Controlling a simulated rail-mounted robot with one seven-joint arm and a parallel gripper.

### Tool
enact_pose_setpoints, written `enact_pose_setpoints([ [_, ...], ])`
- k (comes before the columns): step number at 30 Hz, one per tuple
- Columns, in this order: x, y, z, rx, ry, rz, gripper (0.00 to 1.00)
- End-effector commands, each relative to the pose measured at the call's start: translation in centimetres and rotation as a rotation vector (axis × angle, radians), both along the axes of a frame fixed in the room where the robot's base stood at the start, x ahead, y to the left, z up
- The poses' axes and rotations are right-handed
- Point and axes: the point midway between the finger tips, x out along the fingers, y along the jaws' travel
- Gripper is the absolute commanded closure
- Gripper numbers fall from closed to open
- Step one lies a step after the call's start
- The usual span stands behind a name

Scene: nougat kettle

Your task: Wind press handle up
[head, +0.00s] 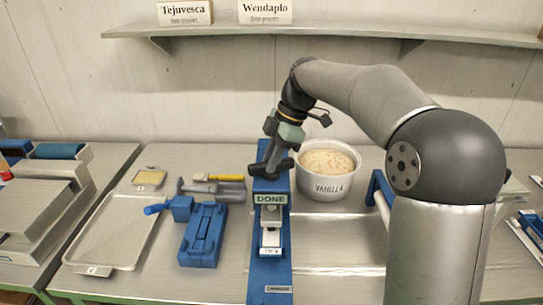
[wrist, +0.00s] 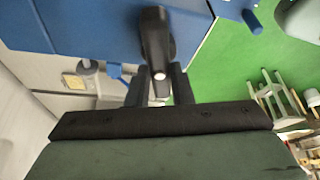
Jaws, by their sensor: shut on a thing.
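The press (head: 270,239) is a tall narrow blue frame in the middle of the bench, with a "DONE" sign (head: 270,198) on its front and a pale block below it. Its dark press handle (head: 259,169) is at the top of the frame. My gripper (head: 279,155) comes down on it from above. In the wrist view the rounded dark end of the handle (wrist: 155,38) lies between the two fingers of my gripper (wrist: 160,74), which is shut on it. In the head view the fingers and handle are both dark and partly merge.
A white pot marked "VANILLA" (head: 328,188) stands close on the right. A shelf (head: 330,34) with two name cards runs along the wall above.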

Motion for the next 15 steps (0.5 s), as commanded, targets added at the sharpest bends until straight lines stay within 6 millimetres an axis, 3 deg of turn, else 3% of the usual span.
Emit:
enact_pose_setpoints([
  [15,0.08,0.01,0.25,0.001,-0.002,0.42,1.0],
])
